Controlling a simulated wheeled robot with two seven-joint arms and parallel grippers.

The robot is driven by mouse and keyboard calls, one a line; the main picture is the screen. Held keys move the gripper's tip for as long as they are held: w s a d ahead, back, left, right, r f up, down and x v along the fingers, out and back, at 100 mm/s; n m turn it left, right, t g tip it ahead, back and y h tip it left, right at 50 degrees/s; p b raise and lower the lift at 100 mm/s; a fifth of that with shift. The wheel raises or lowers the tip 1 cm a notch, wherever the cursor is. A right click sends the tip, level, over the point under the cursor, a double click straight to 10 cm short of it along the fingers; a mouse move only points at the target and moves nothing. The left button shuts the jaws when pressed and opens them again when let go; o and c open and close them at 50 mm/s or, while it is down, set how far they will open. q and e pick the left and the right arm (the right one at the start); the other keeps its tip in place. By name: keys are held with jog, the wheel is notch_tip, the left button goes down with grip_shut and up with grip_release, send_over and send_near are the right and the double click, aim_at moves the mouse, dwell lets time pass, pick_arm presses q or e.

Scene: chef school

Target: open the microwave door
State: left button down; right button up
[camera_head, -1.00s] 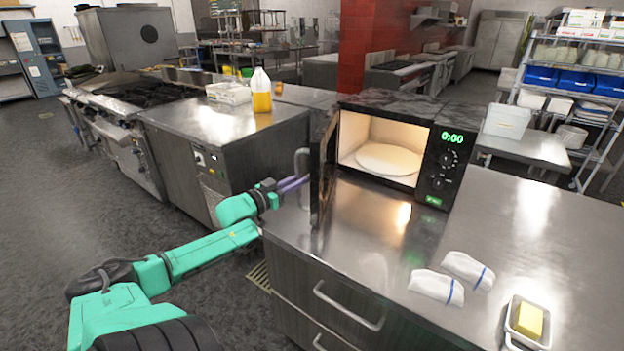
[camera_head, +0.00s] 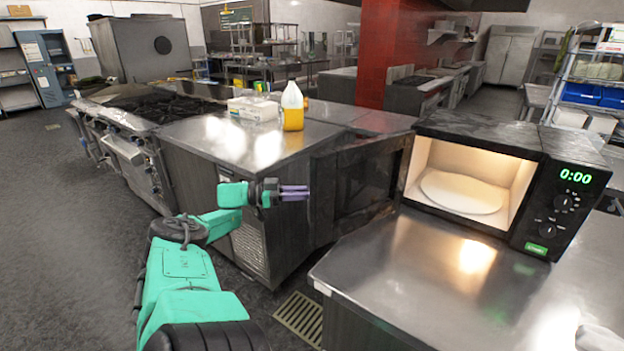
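The black microwave (camera_head: 566,165) stands on the steel counter at the right. Its lit cavity and round turntable plate (camera_head: 462,191) are in plain sight, and its display reads 0:00. The microwave door (camera_head: 365,182) is swung wide open to the left, past the counter's left edge. My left gripper (camera_head: 296,193), with purple fingers, is just left of the door's free edge and points toward it. Its fingers lie close together with nothing seen between them; whether they are fully shut is unclear. The door handle cannot be made out. My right gripper is not in view.
The steel counter (camera_head: 420,275) in front of the microwave is clear except for a white cloth (camera_head: 598,338) at the lower right. Behind the door, another steel counter (camera_head: 225,140) holds a yellow-filled jug (camera_head: 292,108). A floor grate (camera_head: 300,318) lies below.

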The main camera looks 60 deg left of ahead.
pick_arm(q)
jog(key=shift+w+a, duration=0.1)
jog(key=shift+a, duration=0.3)
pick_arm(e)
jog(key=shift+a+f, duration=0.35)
pick_arm(q)
jog(key=c, duration=1.1)
grip_release()
jog(key=o, duration=0.3)
jog(key=shift+w+d, duration=0.1)
jog(key=shift+w, duration=0.15)
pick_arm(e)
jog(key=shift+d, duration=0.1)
